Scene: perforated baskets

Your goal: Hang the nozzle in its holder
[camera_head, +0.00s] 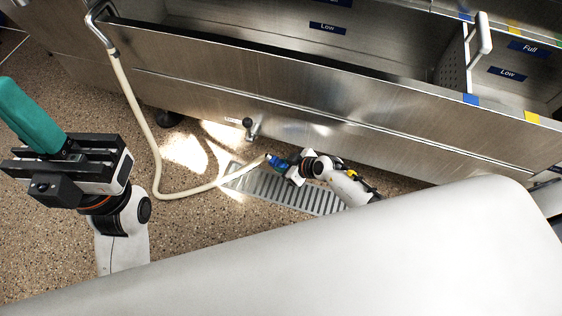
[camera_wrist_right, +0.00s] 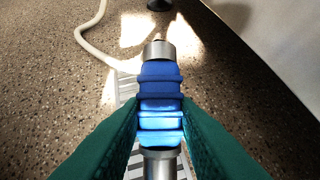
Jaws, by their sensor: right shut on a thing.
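The nozzle (camera_head: 276,163) has a blue ribbed grip and metal ends, and a cream hose runs from it. In the right wrist view the nozzle (camera_wrist_right: 161,98) lies between the two green fingers of my right gripper (camera_wrist_right: 160,135), which is shut on its blue part. In the head view my right gripper (camera_head: 285,165) is low over the floor grate. A small metal fitting with a black knob (camera_head: 249,125) on the steel front may be the holder; I cannot tell for sure. My left gripper (camera_head: 25,112) shows green fingers at the left, away from the nozzle; its opening is unclear.
The cream hose (camera_head: 148,135) hangs from a bent metal pipe (camera_head: 98,22) and loops across the speckled floor. A steel basin (camera_head: 300,85) with blue labels spans the back. A floor grate (camera_head: 285,190) lies below it. My own pale body fills the front.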

